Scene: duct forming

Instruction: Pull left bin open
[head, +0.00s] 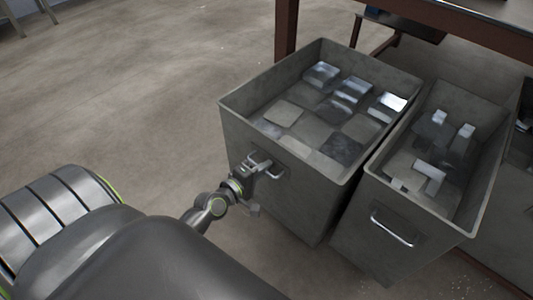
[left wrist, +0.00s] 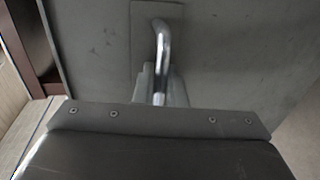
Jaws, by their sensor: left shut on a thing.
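The left bin (head: 290,203) is a grey open-topped metal box holding several flat metal pieces. It stands out in front of the table, left of a second bin. Its bar handle (head: 263,166) is on the front wall. My left gripper (head: 255,167) is at this handle, shut on it. In the left wrist view the handle (left wrist: 162,45) runs down between the fingers (left wrist: 159,88), which partly hide it, with the bin's grey wall (left wrist: 230,50) behind. My right gripper is in neither view.
A second grey bin (head: 350,240) with a silver handle (head: 392,229) stands close on the right, holding metal blocks. A table with a brown frame (head: 286,30) is behind the bins. The concrete floor (head: 130,90) to the left is clear.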

